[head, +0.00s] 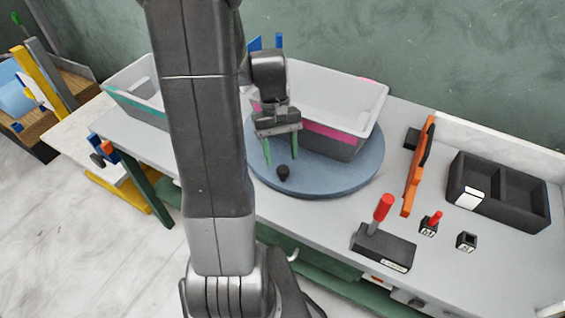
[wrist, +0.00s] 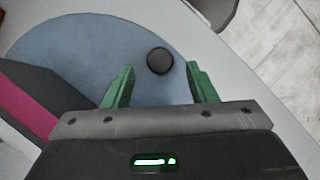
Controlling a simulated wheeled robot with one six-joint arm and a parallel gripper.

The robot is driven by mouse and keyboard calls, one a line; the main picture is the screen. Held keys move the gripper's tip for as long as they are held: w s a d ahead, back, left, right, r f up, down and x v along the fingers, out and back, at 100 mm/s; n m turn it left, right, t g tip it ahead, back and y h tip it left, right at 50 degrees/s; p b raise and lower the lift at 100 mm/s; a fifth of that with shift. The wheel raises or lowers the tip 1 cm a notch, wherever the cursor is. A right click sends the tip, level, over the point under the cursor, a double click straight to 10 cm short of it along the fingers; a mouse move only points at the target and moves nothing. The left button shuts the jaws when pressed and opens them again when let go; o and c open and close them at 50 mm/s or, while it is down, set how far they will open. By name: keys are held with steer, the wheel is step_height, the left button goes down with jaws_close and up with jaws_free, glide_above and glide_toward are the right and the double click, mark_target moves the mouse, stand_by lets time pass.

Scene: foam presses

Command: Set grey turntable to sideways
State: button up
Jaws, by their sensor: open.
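The grey turntable (head: 345,181) is a round blue-grey disc on the bench; it also shows in the wrist view (wrist: 75,50). A grey bin with a pink band (head: 350,112) stands on it. A small black knob (head: 283,173) stands near the disc's front rim; in the wrist view the knob (wrist: 160,61) appears between and beyond the fingertips. My gripper (head: 281,153) is open and empty, its green fingers pointing down over the disc, close to the knob. In the wrist view my gripper (wrist: 159,72) has its fingers apart, one to each side of the knob. My arm hides the disc's left part.
A second bin with a teal band (head: 135,92) stands left on the bench. To the right are an orange tool (head: 418,165), a black block with a red handle (head: 384,247), small black blocks (head: 429,227) and a dark two-compartment tray (head: 500,190). A wall runs behind.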

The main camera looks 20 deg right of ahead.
mark_target(283, 169)
steer(key=shift+x, duration=1.75)
jaws_close()
